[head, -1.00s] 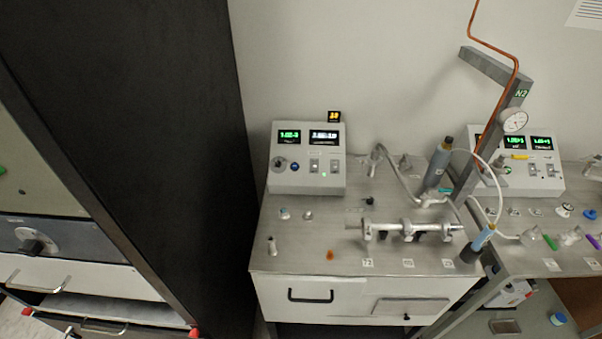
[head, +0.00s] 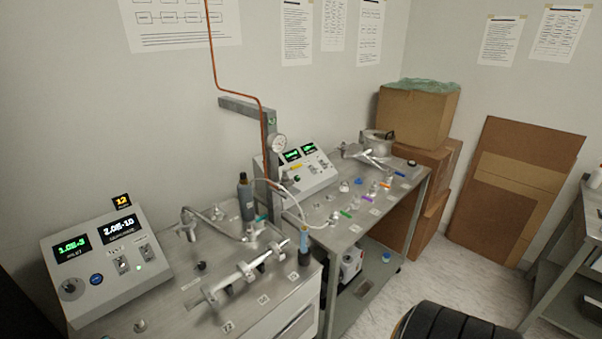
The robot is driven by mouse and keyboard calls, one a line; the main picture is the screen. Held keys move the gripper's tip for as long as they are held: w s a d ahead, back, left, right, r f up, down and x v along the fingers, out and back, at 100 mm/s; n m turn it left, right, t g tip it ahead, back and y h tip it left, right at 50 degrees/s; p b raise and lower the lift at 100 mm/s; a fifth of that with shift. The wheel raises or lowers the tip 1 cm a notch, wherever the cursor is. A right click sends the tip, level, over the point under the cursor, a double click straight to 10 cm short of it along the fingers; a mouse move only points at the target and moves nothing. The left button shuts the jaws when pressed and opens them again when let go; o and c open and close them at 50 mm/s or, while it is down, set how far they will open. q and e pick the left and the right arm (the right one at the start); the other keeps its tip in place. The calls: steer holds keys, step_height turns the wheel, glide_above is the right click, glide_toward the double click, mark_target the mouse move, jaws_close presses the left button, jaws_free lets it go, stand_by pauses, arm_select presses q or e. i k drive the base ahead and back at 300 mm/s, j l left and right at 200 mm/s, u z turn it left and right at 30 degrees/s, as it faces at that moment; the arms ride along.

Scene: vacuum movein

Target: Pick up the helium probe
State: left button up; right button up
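A slim blue wand with a dark lower end (head: 305,243) stands upright at the right front corner of the near bench (head: 255,302). It looks like the helium probe, though no label on it is readable. A thin white hose (head: 286,209) curves close to its top. A grey bottle with a dark cap (head: 246,198) stands farther back on the bench by the post. Neither of my grippers is in view.
A grey control box (head: 108,262) stands at the left of the near bench, with metal pipework (head: 235,276) in front. A grey post (head: 272,170) rises behind the wand. A second bench (head: 345,232) adjoins on the right. Cardboard boxes (head: 418,115) stand beyond. A black ribbed object (head: 450,322) is at the bottom edge.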

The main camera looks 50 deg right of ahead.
mark_target(304, 230)
steer(key=z, duration=1.55)
steer(key=i+l+u, duration=0.1)
steer(key=l+u, duration=0.2)
steer(key=i+l+u, duration=0.1)
steer(key=l+u, duration=0.45)
steer(key=i+l, duration=0.05)
